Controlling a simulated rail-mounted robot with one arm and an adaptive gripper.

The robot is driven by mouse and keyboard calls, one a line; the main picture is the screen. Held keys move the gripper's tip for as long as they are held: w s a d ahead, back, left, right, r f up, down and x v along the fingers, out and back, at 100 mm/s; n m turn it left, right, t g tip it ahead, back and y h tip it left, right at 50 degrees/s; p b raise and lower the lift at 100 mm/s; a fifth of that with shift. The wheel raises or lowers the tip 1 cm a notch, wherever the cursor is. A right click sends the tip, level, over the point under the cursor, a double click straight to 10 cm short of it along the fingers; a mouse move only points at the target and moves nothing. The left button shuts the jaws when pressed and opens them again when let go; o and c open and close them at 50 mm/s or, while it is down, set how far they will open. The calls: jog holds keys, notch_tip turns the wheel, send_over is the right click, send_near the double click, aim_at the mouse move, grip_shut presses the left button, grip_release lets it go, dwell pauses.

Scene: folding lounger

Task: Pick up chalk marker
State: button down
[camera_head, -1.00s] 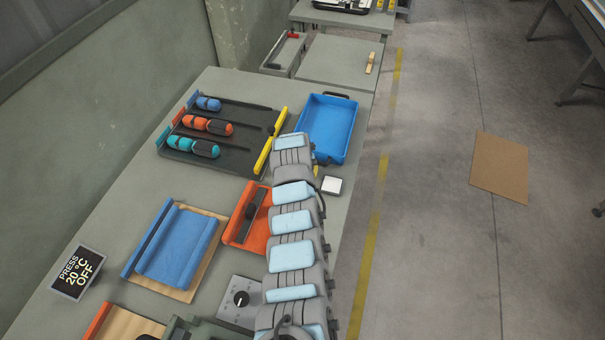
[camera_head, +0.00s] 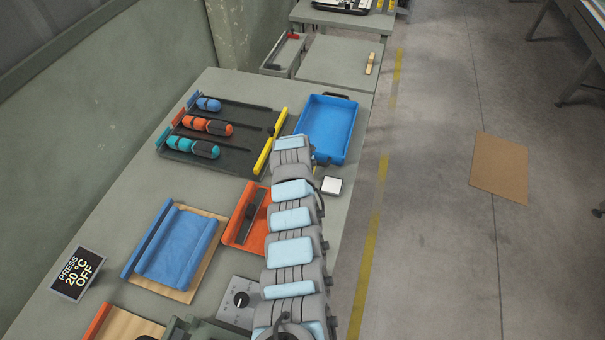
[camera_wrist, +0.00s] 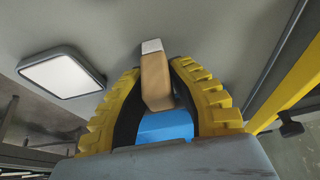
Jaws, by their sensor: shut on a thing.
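In the wrist view my gripper (camera_wrist: 158,68) has its two yellow ribbed fingers closed around a tan block-like piece with a pale tip, which I take to be the chalk marker (camera_wrist: 156,82). The tip points away from the palm, toward the grey surface. A bright blue part (camera_wrist: 165,126) lies between the finger bases; I cannot tell if it belongs to the marker or to my gripper. In the head view my arm hides the fingers and the marker.
A white square block (camera_head: 331,186) lies beside my gripper on the grey bench (camera_head: 110,215). An orange tray (camera_head: 237,232) lies close to my arm's left side.

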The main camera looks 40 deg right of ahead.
notch_tip(320, 180, up, 3)
jog(key=shift+r, duration=0.15)
jog(key=shift+s+a+r, duration=0.35)
jog(key=shift+s+r, duration=0.25)
jog(key=shift+s, duration=0.1)
jog(key=shift+s+a+r+p, duration=0.1)
jog(key=shift+a+r+p, duration=0.05)
jog(key=shift+r+p, duration=0.2)
jog(key=shift+s+r, duration=0.25)
jog(key=shift+s, duration=0.05)
jog(key=s+a+r+p, duration=0.2)
jog(key=s+a+r, duration=0.4)
jog(key=s, duration=0.3)
jog(key=shift+s+a+r, duration=0.25)
jog(key=shift+s+r, duration=0.15)
jog(key=shift+r, duration=0.2)
